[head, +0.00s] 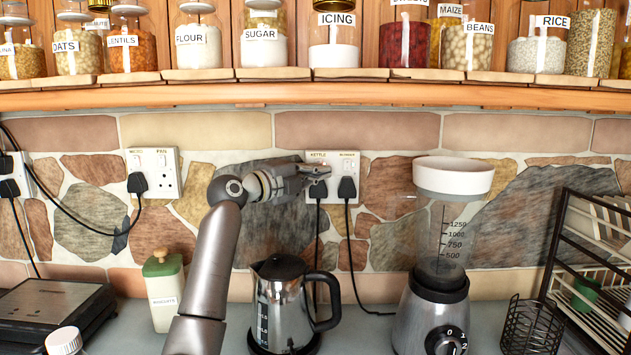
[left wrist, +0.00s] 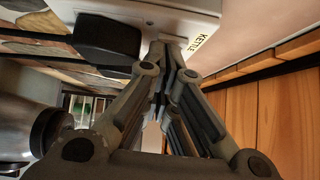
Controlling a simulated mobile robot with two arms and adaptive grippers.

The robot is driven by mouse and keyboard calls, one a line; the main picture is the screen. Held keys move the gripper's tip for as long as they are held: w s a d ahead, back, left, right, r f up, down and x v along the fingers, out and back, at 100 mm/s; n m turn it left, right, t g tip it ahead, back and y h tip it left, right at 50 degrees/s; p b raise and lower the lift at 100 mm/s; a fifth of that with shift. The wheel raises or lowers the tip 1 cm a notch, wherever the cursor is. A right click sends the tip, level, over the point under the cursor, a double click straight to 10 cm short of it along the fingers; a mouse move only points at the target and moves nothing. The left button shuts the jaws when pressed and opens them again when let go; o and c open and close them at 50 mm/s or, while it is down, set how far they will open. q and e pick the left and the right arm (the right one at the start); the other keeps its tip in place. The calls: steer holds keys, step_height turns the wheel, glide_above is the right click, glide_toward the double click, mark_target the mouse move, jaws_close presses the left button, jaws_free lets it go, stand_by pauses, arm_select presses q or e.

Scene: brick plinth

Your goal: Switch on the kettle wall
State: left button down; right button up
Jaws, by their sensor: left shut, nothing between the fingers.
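The double wall socket (head: 346,164) is on the stone wall, with its left half labelled KETTLE and its right half labelled BLENDER. A black plug (head: 318,190) sits in the kettle half; it also shows large in the left wrist view (left wrist: 108,38). My left gripper (head: 322,170) is shut and empty, with its tips at the kettle half, just above that plug. In the left wrist view the fingertips (left wrist: 168,48) are at the socket plate beside the KETTLE label; the kettle switch is hidden behind them. The steel kettle (head: 282,300) stands below on the counter. My right gripper is not in view.
A second black plug (head: 347,188) is in the right half. The blender (head: 440,270) stands to the right, near a dish rack (head: 590,260). A shelf (head: 300,97) of jars runs above. Another socket (head: 153,173) is to the left, above a green-lidded canister (head: 164,290).

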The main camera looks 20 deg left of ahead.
arm_select(q)
steer(key=v, duration=0.7)
steer(key=shift+s, duration=0.2)
steer(key=shift+a, duration=0.1)
stand_by(0.5)
